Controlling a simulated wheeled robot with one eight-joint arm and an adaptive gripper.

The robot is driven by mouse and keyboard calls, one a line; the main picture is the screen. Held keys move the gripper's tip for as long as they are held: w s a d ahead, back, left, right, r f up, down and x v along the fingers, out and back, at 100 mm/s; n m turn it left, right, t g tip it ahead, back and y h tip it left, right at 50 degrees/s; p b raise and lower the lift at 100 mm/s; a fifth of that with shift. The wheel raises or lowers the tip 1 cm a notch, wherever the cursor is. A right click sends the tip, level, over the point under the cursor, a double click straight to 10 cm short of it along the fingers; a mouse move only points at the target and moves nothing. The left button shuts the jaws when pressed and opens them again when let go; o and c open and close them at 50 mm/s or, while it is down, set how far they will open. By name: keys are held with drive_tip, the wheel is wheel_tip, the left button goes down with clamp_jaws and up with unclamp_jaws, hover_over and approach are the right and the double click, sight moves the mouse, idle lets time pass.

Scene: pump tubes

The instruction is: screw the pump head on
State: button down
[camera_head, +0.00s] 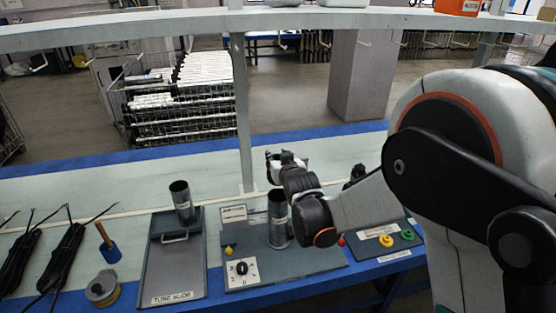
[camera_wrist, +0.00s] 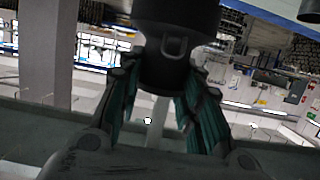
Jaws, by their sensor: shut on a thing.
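My gripper (camera_head: 287,163) is raised over the middle of the bench, at the upper end of a grey metal tube (camera_head: 278,222) that stands upright on the control plate. In the wrist view my gripper (camera_wrist: 163,75) has its two teal-padded fingers on either side of a dark round part, apparently the pump head (camera_wrist: 172,50), and is shut on it. A small loop shows on that part's face. In the head view the held part is small and largely hidden by my gripper. I cannot tell whether it touches the tube.
A second tube (camera_head: 182,202) stands on the tube slide (camera_head: 171,270). The control plate (camera_head: 318,266) carries a dial (camera_head: 241,268). A button box (camera_head: 388,242) lies to the right. Black cables (camera_head: 68,250), a blue-headed tool (camera_head: 109,247) and a round can (camera_head: 102,288) lie left. A shelf (camera_head: 180,28) crosses above.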

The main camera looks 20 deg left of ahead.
drive_tip(key=shift+f+b, duration=2)
drive_tip(key=shift+f, duration=0.8)
drive_tip(key=shift+f+b, duration=1)
drive_tip(key=shift+b, duration=0.15)
drive_tip(key=c, duration=1.1)
unclamp_jaws()
drive_tip(key=shift+o, duration=0.2)
drive_tip(key=v, duration=1.2)
drive_tip(key=shift+w+d+r, duration=0.1)
drive_tip(key=shift+w+d, duration=0.05)
